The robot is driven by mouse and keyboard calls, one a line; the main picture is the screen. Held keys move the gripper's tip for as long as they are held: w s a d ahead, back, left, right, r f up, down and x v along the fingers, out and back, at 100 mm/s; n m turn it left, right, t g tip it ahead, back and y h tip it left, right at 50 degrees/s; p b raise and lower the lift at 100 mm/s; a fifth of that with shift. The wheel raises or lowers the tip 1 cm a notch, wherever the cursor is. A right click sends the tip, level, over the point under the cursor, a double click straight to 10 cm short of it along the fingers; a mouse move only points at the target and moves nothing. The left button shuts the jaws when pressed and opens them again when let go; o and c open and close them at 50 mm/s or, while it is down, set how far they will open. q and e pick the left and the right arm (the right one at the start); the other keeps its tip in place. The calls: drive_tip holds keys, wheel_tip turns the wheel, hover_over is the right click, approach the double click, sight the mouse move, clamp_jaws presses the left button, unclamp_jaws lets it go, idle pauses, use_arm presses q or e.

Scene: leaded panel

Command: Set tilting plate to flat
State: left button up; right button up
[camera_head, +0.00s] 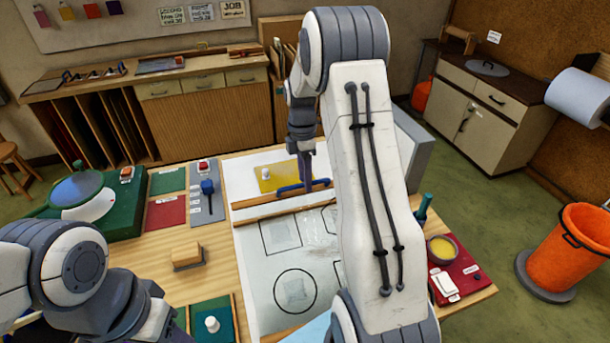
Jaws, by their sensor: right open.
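No part is clearly marked as the tilting plate. A green unit (117,218) at the left of the bench carries a round blue-grey disc (76,188) that looks tilted above a white dial-like face (95,207); it may be the plate. My right arm reaches over the middle of the bench. Its gripper (303,178) points down at a blue bar-like handle (290,190) near a wooden strip; the fingers are small, and I cannot see whether they touch it. It is well to the right of the disc. My left arm shows at the lower left, its gripper out of sight.
Beside the green unit are a grey panel with a blue lever (208,187) and a red button (203,167). A wooden block (187,256) stands nearer. A yellow sheet (271,177) lies behind the wooden strip. An orange bin (579,252) stands on the floor at the right.

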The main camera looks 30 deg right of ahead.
clamp_jaws()
idle(1.4)
